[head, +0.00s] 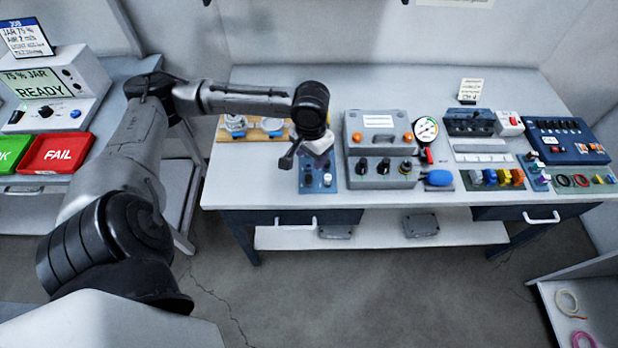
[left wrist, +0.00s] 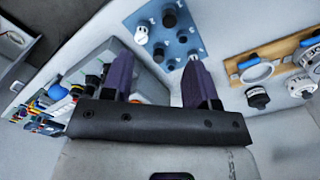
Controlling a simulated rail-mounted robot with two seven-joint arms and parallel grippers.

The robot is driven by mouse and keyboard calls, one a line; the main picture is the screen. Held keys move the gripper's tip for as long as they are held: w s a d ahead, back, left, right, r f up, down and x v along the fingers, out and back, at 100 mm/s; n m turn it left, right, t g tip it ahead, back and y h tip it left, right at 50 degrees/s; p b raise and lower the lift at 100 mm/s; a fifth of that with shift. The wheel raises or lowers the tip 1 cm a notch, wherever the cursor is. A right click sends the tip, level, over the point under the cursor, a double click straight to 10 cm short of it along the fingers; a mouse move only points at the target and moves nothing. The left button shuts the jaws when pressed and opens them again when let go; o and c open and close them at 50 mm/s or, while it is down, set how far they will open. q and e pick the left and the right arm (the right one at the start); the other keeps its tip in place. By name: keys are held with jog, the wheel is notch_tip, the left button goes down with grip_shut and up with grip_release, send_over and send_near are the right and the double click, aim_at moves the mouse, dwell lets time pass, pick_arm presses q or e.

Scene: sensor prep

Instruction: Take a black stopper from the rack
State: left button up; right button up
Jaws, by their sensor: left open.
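The blue rack (head: 320,187) stands near the table's front edge, left of the grey control box, in the head view. In the left wrist view the rack (left wrist: 168,38) is at the top and holds several black stoppers (left wrist: 169,18) and a white one (left wrist: 142,34). My left gripper (head: 305,160) is above the back of the rack, partly covering it in the head view. In the left wrist view the gripper (left wrist: 157,68) has its dark fingers spread, with nothing between them. The fingers look apart from the stoppers. My right gripper is not in view.
The grey control box (head: 380,150) stands close right of the rack. A wooden board (head: 250,134) with clear and blue fittings lies behind left. The table front left of the rack (head: 245,180) is clear.

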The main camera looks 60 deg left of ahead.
pick_arm(q)
jog(key=a+r, duration=0.1)
jog(key=n+b, duration=0.1)
jog(key=b, duration=0.2)
send_over(308, 177)
notch_tip(308, 177, down, 8)
jog(key=shift+r, duration=0.15)
jog(key=shift+f+b, duration=0.9)
jog(key=shift+f, duration=1.75)
jog(key=shift+c, duration=0.4)
jog(key=shift+c, duration=0.8)
jog(key=c, duration=0.8)
